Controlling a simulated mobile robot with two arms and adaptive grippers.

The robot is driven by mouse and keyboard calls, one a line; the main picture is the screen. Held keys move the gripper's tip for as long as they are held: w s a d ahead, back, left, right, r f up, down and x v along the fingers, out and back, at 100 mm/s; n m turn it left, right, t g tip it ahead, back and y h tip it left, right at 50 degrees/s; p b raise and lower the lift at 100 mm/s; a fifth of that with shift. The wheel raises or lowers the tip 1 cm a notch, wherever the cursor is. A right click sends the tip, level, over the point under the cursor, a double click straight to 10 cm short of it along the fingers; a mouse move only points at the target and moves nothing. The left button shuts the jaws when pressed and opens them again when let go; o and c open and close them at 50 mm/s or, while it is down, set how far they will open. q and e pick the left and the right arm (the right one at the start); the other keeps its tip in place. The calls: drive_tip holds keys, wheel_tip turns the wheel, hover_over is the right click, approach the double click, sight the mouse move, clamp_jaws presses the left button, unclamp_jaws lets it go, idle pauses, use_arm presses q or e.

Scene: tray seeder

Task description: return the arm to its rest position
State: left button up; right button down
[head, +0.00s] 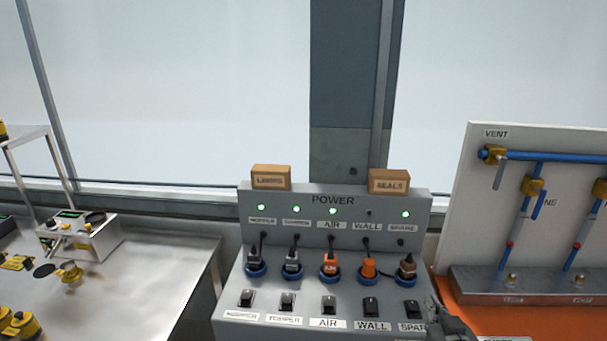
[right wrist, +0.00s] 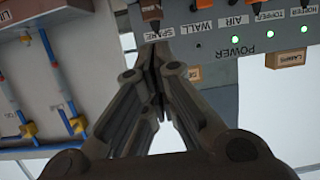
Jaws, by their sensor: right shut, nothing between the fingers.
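My right gripper (head: 433,305) shows at the lower right of the power panel (head: 425,232), close to the switch labelled SPARE (head: 411,308). In the right wrist view its fingers (right wrist: 153,58) are together with nothing between them, and the panel appears upside down behind them. Whether the fingertips touch the panel I cannot tell. My left gripper is in neither view.
The panel has several plugs, switches and lamps; the WALL lamp (head: 369,213) is dark, the others green. Two small boxes (head: 271,177) (head: 389,181) sit on top. A pipe board (head: 470,200) stands right, over an orange surface (head: 450,300). A metal table (head: 170,270) is left.

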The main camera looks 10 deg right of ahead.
drive_tip(key=s+a+f+n+g+y, duration=0.1)
drive_tip(key=s+a+f+g, duration=0.35)
drive_tip(key=s, duration=0.35)
drive_tip(key=s+a+f+n+g+y, duration=0.1)
drive_tip(key=s+a+f+n+g, duration=0.15)
drive_tip(key=s+a+f, duration=0.45)
drive_tip(key=s+a+f+n+g+y, duration=0.1)
drive_tip(key=s+a+f+g, duration=0.2)
drive_tip(key=s, duration=0.7)
wheel_tip(320, 180, down, 27)
drive_tip(key=s+g, duration=0.2)
drive_tip(key=s+d+f, duration=0.2)
drive_tip(key=s+f, duration=0.5)
drive_tip(key=s, duration=0.1)
drive_tip(key=s+d+f+g+b, duration=0.1)
drive_tip(key=s+f, duration=0.7)
drive_tip(key=shift+s+d+f, duration=0.2)
drive_tip(key=shift+s+d, duration=0.05)
drive_tip(key=shift+d, duration=0.1)
